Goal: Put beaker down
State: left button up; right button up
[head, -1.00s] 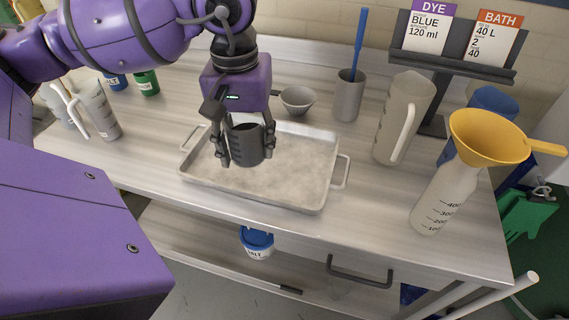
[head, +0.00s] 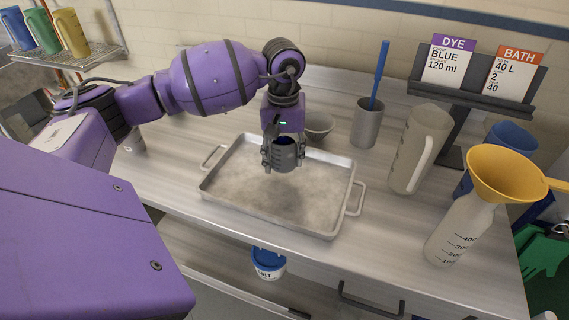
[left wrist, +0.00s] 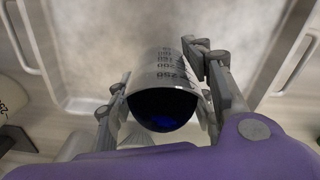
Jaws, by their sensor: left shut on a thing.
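My left gripper (head: 284,158) is shut on a grey beaker (head: 287,155) above the far part of a metal tray (head: 345,205). In the left wrist view the beaker (left wrist: 160,75) shows graduation marks and dark blue liquid inside its mouth. The fingers of my left gripper (left wrist: 160,95) clasp it from both sides. A shadow lies on the tray floor below the beaker, which appears to be held above it. My right gripper is not in view.
A small bowl (head: 319,126) stands behind the tray. A grey cup with a blue rod (head: 367,124), a pitcher (head: 416,150), and a bottle (head: 459,232) with a yellow funnel (head: 505,173) stand to the right. The sign stand (head: 470,95) is behind. The tray is otherwise empty.

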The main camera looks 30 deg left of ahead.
aim_at(285, 165)
pick_arm(q)
jog(key=shift+w+f, duration=0.3)
notch_tip(285, 165, down, 3)
jog(key=shift+w, duration=0.1)
jog(key=shift+a+f, duration=0.1)
jog(key=shift+f, duration=0.05)
jog(key=shift+f, duration=0.1)
jog(key=shift+f, duration=0.15)
jog(key=o, duration=1.3)
jog(key=shift+r, duration=0.2)
